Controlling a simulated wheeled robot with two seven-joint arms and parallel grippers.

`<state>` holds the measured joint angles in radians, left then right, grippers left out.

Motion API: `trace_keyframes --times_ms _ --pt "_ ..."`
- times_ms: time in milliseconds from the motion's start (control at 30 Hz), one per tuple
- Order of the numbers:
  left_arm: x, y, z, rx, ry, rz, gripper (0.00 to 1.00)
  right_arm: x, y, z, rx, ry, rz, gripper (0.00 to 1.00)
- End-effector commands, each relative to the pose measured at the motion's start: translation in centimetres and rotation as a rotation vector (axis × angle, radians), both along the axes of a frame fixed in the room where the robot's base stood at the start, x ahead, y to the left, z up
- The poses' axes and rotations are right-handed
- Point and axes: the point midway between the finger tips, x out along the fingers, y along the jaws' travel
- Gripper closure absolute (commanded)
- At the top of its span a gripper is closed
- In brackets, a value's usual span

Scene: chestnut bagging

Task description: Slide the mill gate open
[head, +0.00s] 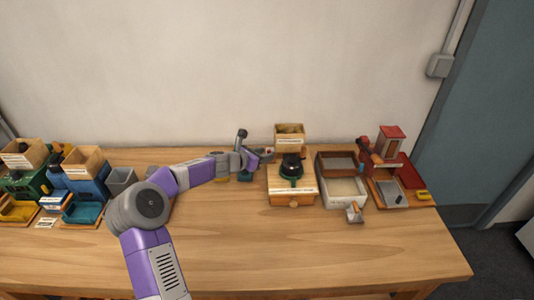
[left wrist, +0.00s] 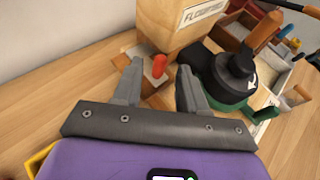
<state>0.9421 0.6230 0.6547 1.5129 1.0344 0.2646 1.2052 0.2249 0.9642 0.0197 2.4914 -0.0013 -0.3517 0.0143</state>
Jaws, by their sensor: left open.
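The mill has a wooden hopper box (head: 289,129) with a white label, a black round body on a green base (head: 291,181), and a wooden base below. In the left wrist view the hopper (left wrist: 168,28) stands behind a small upright red knob (left wrist: 159,66), and the black body (left wrist: 232,72) is to the right. I take the red knob for the gate's handle. My left gripper (head: 262,155) is at the mill's left side. In the left wrist view its fingers (left wrist: 158,80) are open, with the knob between their tips; I cannot tell whether they touch it. My right gripper is not seen.
A grey-floored wooden tray (head: 322,164) and a pale bin (head: 345,203) with a scoop (head: 354,213) stand right of the mill. A red stand (head: 391,136) is further right. Green and blue machines (head: 92,186) stand far left. The table's front right is clear.

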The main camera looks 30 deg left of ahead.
Motion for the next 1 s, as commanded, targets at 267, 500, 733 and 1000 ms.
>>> trace_keyframes --times_ms 267,500,733,1000 --pt "1.8 -0.4 -0.8 0.002 0.001 0.001 0.58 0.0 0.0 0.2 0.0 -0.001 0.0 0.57" --pt "1.8 -0.4 -0.8 0.002 0.001 0.001 0.63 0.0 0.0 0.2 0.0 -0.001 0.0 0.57" --pt "1.8 -0.4 -0.8 0.003 0.0 0.001 0.98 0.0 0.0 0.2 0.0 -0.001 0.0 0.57" --pt "1.8 -0.4 -0.8 0.003 0.0 0.001 1.0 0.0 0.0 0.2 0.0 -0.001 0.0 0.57"
